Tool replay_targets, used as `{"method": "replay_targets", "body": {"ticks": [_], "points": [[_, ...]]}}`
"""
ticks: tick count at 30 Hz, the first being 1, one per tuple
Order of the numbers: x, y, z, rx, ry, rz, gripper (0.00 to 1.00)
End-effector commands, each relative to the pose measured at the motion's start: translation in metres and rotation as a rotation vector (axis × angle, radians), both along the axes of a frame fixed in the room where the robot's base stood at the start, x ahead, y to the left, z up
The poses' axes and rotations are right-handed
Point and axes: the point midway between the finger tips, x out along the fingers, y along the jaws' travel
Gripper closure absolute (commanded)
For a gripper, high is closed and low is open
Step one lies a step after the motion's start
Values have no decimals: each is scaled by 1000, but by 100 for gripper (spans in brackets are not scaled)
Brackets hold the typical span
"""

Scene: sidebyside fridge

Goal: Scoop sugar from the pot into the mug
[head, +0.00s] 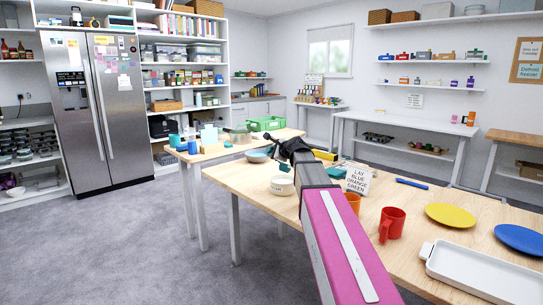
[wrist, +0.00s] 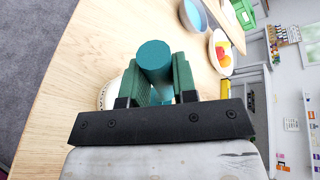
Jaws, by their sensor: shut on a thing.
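The white pot (head: 281,186) with dark lettering stands near the left edge of the near table. In the wrist view only part of its rim (wrist: 103,97) shows, beside my fingers. My gripper (wrist: 154,82) is shut on a teal cylindrical piece (wrist: 154,57), which looks like the scoop's handle. The rest of the scoop is hidden. In the head view my gripper (head: 286,160) is above and behind the pot. A red mug (head: 392,224) stands upright to the right of my arm. An orange cup (head: 353,202) is partly hidden by my arm. The pot's contents cannot be made out.
A blue bowl (head: 257,156) stands behind the pot. A sign (head: 357,179), blue marker (head: 411,183), yellow plate (head: 451,215), blue plate (head: 521,238) and white tray (head: 485,271) are to the right. The wrist view shows a bowl of colored pieces (wrist: 213,61).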

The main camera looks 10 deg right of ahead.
Motion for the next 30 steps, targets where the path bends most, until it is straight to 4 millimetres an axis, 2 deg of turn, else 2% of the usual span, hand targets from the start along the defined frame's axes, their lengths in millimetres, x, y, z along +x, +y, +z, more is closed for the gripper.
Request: {"method": "replay_targets", "body": {"ticks": [23,30], "points": [[20,-24,16,229,183,-1,98],[18,-24,5,233,186,-1,98]]}}
